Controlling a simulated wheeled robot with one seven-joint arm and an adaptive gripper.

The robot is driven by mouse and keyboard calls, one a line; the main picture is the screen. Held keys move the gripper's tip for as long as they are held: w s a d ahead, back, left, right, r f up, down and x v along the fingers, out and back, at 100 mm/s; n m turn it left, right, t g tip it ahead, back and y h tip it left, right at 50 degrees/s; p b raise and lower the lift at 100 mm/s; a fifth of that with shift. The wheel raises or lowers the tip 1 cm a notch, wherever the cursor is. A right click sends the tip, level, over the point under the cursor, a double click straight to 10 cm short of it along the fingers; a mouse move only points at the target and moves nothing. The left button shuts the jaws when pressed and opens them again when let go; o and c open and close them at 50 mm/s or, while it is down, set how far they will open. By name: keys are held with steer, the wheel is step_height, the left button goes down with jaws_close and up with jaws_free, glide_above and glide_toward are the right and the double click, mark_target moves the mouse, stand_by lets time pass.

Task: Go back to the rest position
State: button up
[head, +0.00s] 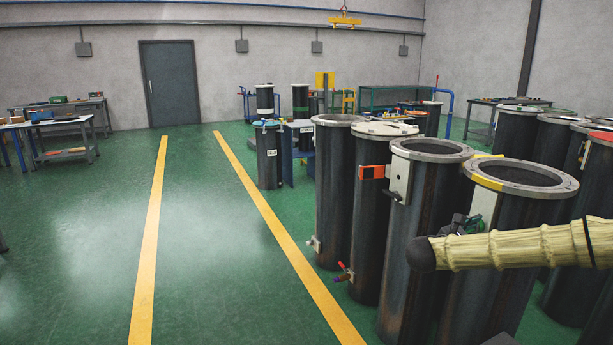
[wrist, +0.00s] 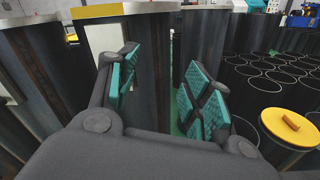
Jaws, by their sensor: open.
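My gripper (wrist: 160,80) is open in the wrist view, its two dark fingers with teal ribbed pads apart and nothing between them. It hangs in front of dark flanged cylinders. One of these cylinders (wrist: 148,65), with a yellow mark on its rim and a white plate, stands just behind the fingers. In the head view, my arm in its cream sleeve (head: 520,245) reaches in from the right, in front of the nearest cylinder (head: 488,290), which has a yellow mark on its flange. The gripper is mostly hidden behind the arm there.
Open flanged cylinders (head: 338,190) stand close together on the right. A yellow lid (wrist: 287,124) and several dark round openings lie at right in the wrist view. The green floor (head: 210,240) at left is clear.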

steer(key=a+f+n+t+y, duration=0.6)
steer(key=a+f+n+y, duration=0.1)
steer(key=a+f+n, duration=0.95)
steer(key=s+a+f+n+g+y, duration=0.1)
steer(key=s+a+f+n+y, duration=0.3)
steer(key=s+a+f+n, duration=0.4)
steer(key=s+a+f+n+g+y, duration=0.1)
steer(key=s+a+f+n+y, duration=0.25)
steer(key=f+n, duration=0.45)
steer(key=s+a+f+n+g+y, duration=0.1)
steer(key=s+f+n+g, duration=0.2)
steer(key=s+f+n, duration=0.5)
steer(key=s+a+f+n+g+y, duration=0.25)
steer(key=s+f, duration=0.35)
steer(key=s, duration=0.7)
steer(key=s+d+f+n+g+h, duration=0.1)
steer(key=s+d+n+g, duration=0.2)
steer(key=s, duration=0.6)
steer(key=s+d+f+n+g, duration=0.1)
steer(key=s+d+n+g, duration=0.2)
steer(key=s+n, duration=0.3)
steer(key=s, duration=0.4)
steer(key=shift+s+h+b, duration=0.2)
steer(key=shift+h+b, duration=0.15)
steer(key=shift+h, duration=0.05)
steer(key=shift+d, duration=0.1)
